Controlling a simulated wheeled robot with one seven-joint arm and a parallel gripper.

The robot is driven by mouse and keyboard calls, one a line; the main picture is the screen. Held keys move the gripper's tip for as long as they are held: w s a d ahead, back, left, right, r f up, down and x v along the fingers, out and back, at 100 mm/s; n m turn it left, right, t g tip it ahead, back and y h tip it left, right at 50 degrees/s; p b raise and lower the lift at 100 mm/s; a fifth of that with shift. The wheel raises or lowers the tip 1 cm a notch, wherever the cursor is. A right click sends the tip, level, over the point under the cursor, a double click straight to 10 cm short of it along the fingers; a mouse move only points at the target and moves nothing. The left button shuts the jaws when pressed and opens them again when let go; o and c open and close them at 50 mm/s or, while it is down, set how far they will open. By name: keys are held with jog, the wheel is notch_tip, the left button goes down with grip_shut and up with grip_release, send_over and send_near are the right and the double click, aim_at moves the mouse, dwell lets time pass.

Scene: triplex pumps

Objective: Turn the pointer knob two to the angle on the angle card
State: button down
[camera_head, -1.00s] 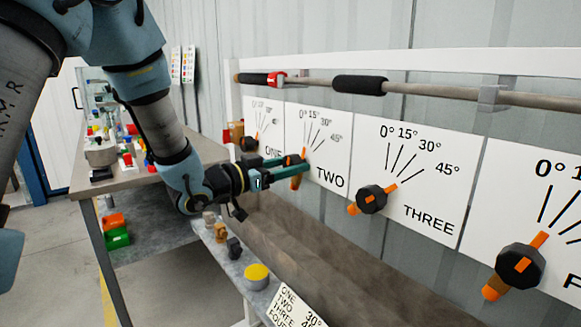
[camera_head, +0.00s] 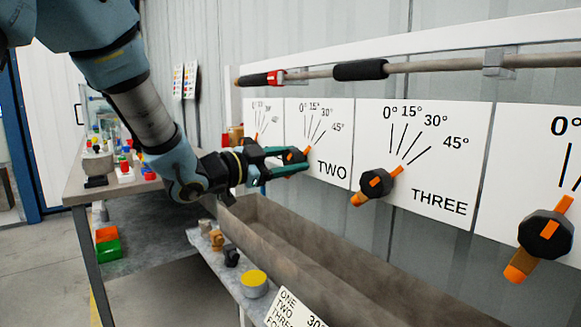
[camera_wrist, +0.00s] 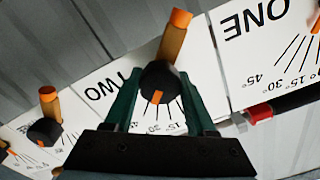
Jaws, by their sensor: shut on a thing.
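Pointer knob two (camera_head: 293,157) is a dark round knob with an orange pointer on the white TWO panel (camera_head: 333,150). My gripper (camera_head: 304,162) has its green fingers on either side of this knob and is shut on it. In the wrist view the knob (camera_wrist: 157,80) sits between the fingers, its orange tail up and its pointer end toward the scale marks, which appear upside down. I cannot tell the exact mark. The angle card (camera_head: 290,308) at the bottom lists ONE, TWO, THREE and FOUR. One value, 30°, shows partly; the rest is cut off.
Knob THREE (camera_head: 376,183) and another knob (camera_head: 545,235) are on panels to the right. A grey-brown rail (camera_head: 430,66) with black grips runs above the panels. A trough (camera_head: 320,245) and a ledge with a yellow button (camera_head: 254,280) lie below.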

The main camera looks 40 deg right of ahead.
dwell(0.3)
jog(key=shift+c, duration=1.1)
grip_release()
jog(key=a+b, duration=0.1)
jog(key=a, duration=1)
jog(key=shift+w, duration=0.3)
